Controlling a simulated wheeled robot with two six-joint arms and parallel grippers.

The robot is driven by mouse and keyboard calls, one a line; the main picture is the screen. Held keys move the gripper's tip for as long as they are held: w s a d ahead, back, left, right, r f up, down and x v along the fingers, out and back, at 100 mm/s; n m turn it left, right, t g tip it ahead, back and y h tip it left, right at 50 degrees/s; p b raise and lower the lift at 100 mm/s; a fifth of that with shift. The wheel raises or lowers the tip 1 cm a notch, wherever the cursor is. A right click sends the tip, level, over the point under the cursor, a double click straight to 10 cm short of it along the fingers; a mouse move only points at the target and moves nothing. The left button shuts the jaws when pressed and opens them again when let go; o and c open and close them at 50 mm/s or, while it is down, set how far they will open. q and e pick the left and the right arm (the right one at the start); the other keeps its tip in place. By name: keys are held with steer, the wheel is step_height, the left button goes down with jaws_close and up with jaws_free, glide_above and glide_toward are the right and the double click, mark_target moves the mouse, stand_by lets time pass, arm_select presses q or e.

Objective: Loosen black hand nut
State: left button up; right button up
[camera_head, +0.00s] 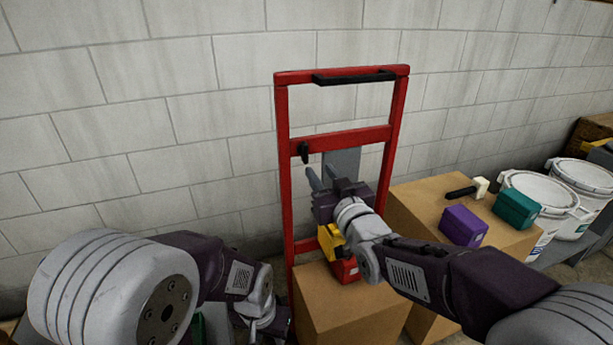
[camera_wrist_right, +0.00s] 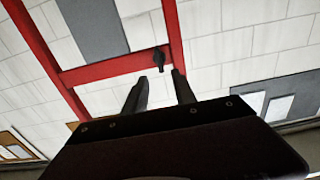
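The black hand nut (camera_head: 304,152) sits at the left end of the red frame's middle crossbar (camera_head: 350,139), near the left upright. It also shows in the right wrist view (camera_wrist_right: 159,57), just beyond the fingertips. My right gripper (camera_head: 321,172) is open and empty, below and slightly right of the nut in the head view. In the wrist view its two fingers (camera_wrist_right: 159,80) stand apart, with the nut lined up near the gap, not between them. My left gripper (camera_head: 262,312) is low at the bottom; its fingers cannot be made out.
A grey plate (camera_head: 345,162) hangs behind the crossbar. A black handle (camera_head: 353,77) tops the frame. Cardboard boxes (camera_head: 345,305) stand below and right, bearing a red block (camera_head: 345,271), a purple block (camera_head: 463,226) and a teal block (camera_head: 516,209). White buckets (camera_head: 540,190) stand at right.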

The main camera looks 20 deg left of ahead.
mark_target(307, 153)
steer(key=x, duration=0.9)
steer(key=shift+w+a, duration=0.1)
jaws_close()
